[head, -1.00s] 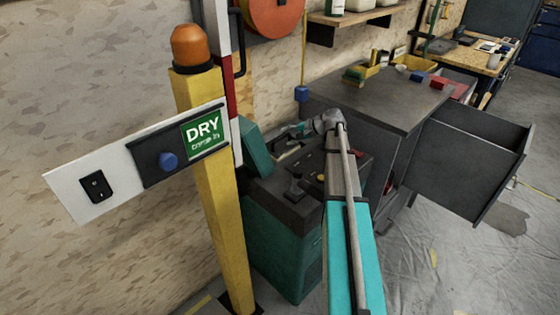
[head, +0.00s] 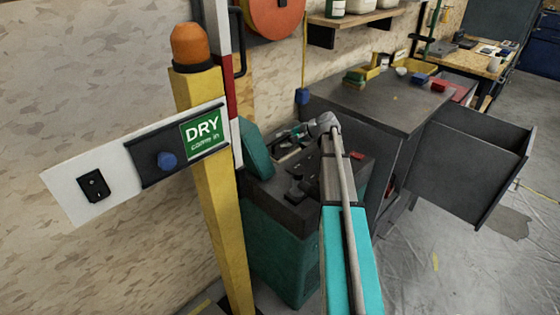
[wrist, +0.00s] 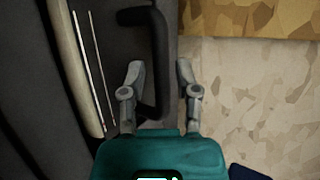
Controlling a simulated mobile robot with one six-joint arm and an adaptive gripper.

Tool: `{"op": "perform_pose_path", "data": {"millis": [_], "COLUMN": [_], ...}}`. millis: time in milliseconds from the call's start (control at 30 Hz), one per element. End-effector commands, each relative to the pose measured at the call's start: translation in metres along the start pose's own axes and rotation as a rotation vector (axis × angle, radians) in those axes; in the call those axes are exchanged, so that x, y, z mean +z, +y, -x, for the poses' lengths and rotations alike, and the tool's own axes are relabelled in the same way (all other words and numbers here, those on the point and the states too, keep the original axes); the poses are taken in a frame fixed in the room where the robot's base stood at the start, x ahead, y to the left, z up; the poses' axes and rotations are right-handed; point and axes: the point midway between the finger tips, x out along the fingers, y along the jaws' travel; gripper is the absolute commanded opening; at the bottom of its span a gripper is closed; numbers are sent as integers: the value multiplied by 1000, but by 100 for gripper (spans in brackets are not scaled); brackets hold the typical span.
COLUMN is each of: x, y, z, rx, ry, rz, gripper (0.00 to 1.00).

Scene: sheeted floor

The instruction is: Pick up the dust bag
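I cannot surely tell which thing is the dust bag. My gripper (wrist: 158,68) is open in the wrist view, its two grey fingers spread apart. A black curved handle (wrist: 158,30) runs between and beyond the fingers; I cannot tell whether they touch it. A pale rounded strip (wrist: 72,60) lies to its left beside thin white lines. In the head view my gripper (head: 288,135) is small and partly hidden, over the dark top of a teal cabinet (head: 284,245). A raised teal lid (head: 256,148) stands at the cabinet's back left.
A yellow post (head: 222,220) with a "DRY" sign (head: 201,133) stands at the front left. A grey cabinet (head: 375,105) with an open drawer (head: 460,165) is to the right. The wall is close behind. The sheeted floor (head: 430,265) is clear at lower right.

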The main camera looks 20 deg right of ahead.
Motion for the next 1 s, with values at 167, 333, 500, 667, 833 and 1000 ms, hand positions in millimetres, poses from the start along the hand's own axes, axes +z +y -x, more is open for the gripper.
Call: {"op": "perform_pose_path", "data": {"millis": [167,333,500,667,833,1000], "x": [0,0,0,0,1,2], "y": [0,1,1,1,-2,-9], "z": [0,0,1,1,3,7], "rx": [0,2,2,3,4,1], "ry": [0,1,0,1,1,1], "rz": [0,0,0,0,0,0], "gripper": [0,0,0,0,0,0]}}
